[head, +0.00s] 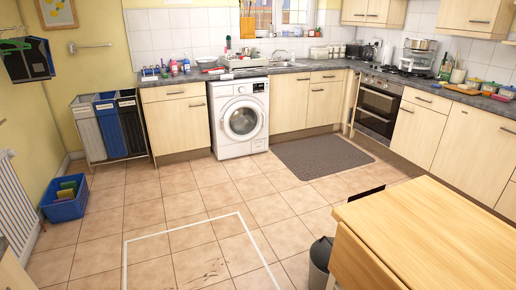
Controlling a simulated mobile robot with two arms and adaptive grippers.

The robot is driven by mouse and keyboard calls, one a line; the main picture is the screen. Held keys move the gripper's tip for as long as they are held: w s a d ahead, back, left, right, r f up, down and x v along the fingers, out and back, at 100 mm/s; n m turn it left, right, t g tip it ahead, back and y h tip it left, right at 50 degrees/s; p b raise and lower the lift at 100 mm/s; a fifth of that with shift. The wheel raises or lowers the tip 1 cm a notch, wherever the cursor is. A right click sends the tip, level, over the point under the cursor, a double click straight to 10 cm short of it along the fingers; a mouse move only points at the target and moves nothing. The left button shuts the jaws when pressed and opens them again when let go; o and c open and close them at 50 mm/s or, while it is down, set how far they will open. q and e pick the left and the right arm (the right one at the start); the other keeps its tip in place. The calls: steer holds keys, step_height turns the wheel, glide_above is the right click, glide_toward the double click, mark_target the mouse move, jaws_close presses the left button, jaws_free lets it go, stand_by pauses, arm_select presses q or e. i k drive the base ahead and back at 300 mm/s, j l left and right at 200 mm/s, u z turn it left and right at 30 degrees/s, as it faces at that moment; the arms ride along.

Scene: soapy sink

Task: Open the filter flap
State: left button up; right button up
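A white washing machine (228,142) stands under the worktop at the back, left of the picture's middle. Its round door (242,119) looks shut. A small square shape, perhaps the filter flap (259,144), sits low on the right of its front; it is too small to tell whether it is open or shut. Neither of my grippers is in view.
Tiled floor in front of the machine is clear, with a white outline (191,227) nearer me. A grey mat (321,157) lies right of the machine. A wooden table (440,235) and a grey bin (319,262) stand front right. A blue crate (66,207) is at left.

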mark_target(259, 146)
steer(key=i+j+u, duration=0.1)
steer(key=i+u, duration=0.15)
steer(key=i, duration=0.4)
steer(key=i+u, duration=0.3)
steer(key=i, duration=0.35)
steer(key=i+z, duration=0.2)
steer(key=i, duration=0.3)
steer(key=i+z, duration=0.15)
steer(key=i, duration=0.35)
steer(key=i+z, duration=0.2)
steer(key=i, duration=0.35)
steer(key=i+j+z, duration=0.2)
steer(key=i, duration=0.3)
steer(key=i+j+z, duration=0.15)
steer(key=i, duration=0.35)
steer(key=i+l+z, duration=0.15)
steer(key=i+z, duration=0.3)
steer(key=i, duration=0.4)
steer(key=i+j+z, duration=0.2)
steer(key=i+z, duration=0.25)
steer(key=i, duration=0.4)
